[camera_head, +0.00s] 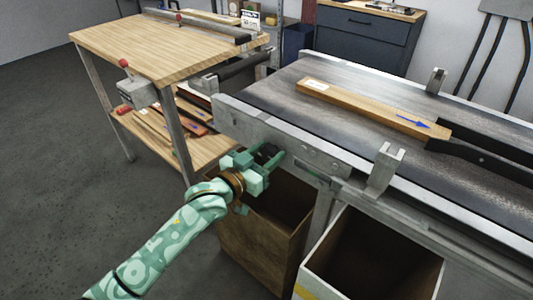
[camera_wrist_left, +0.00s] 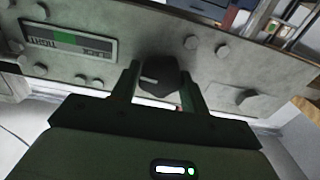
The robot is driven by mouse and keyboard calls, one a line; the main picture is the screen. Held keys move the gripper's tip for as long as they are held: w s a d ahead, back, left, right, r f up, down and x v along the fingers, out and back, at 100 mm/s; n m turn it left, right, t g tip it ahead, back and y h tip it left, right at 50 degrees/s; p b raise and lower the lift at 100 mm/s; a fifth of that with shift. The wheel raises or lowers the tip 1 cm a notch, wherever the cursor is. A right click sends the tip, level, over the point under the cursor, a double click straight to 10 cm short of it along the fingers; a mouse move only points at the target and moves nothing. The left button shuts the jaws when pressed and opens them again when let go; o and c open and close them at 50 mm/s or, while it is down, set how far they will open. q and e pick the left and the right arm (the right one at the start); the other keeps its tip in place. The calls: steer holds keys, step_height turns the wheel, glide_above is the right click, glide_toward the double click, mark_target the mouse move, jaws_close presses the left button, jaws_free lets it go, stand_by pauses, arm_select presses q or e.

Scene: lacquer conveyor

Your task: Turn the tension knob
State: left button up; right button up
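The dark tension knob (camera_wrist_left: 158,78) sits on the conveyor's grey side plate (camera_wrist_left: 105,45), with a pale mark on its face pointing left in the left wrist view. Beside it is an upside-down label (camera_wrist_left: 68,38) reading SLACK and TIGHT, with a green band. My left gripper (camera_wrist_left: 160,88) has one finger on each side of the knob, very close to it; I cannot tell whether both fingers touch it. In the head view my left gripper (camera_head: 268,160) reaches the conveyor's near side. My right gripper is in neither view.
The conveyor belt (camera_head: 285,95) carries a wooden plank (camera_head: 350,102) with a blue arrow.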

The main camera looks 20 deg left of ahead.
arm_select(q)
steer(key=shift+r+m+p, duration=0.4)
steer(key=shift+m+p, duration=0.4)
steer(key=shift+p, duration=0.25)
steer(key=shift+m+p, duration=0.35)
steer(key=shift+m, duration=0.05)
steer(key=shift+f, duration=0.4)
steer(key=o, duration=1)
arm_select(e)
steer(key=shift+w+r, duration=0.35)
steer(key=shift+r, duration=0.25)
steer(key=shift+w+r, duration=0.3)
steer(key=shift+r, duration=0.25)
arm_select(q)
steer(key=p+v, duration=0.5)
steer(key=v, duration=1.1)
steer(key=shift+s, duration=0.2)
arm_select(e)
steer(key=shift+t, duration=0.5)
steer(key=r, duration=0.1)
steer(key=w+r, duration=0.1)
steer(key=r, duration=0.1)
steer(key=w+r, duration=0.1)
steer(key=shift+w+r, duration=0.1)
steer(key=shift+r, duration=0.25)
